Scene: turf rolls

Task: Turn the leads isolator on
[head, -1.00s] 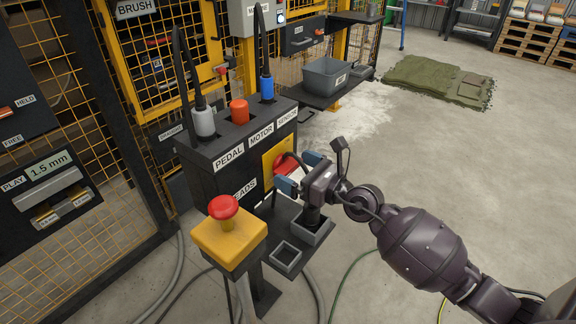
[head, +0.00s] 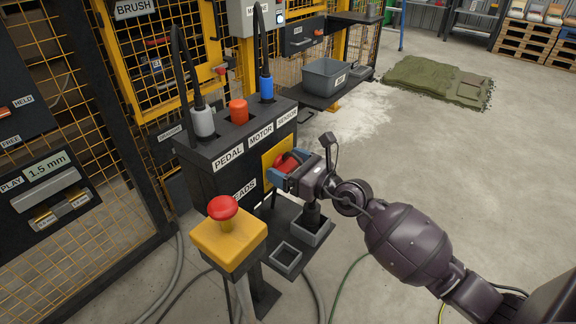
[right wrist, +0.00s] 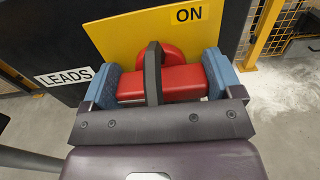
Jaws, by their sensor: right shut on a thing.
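The leads isolator is a red handle (head: 285,161) on a yellow plate (head: 269,158), on the side of the dark control box. My right gripper (head: 290,171) is at the plate with its blue fingertips shut on the handle. In the right wrist view the red handle (right wrist: 185,84) lies roughly crosswise between the two fingertips (right wrist: 162,84). The ON label (right wrist: 188,14) is at the plate's upper right, and the LEADS label (right wrist: 64,76) is to the left. My left gripper is not in view.
The box top carries a grey plug (head: 204,122), a red plug (head: 239,111) and a blue plug (head: 267,88). A red mushroom button (head: 223,207) on a yellow box stands in front. Small trays (head: 286,259) sit below my right gripper. Open floor lies to the right.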

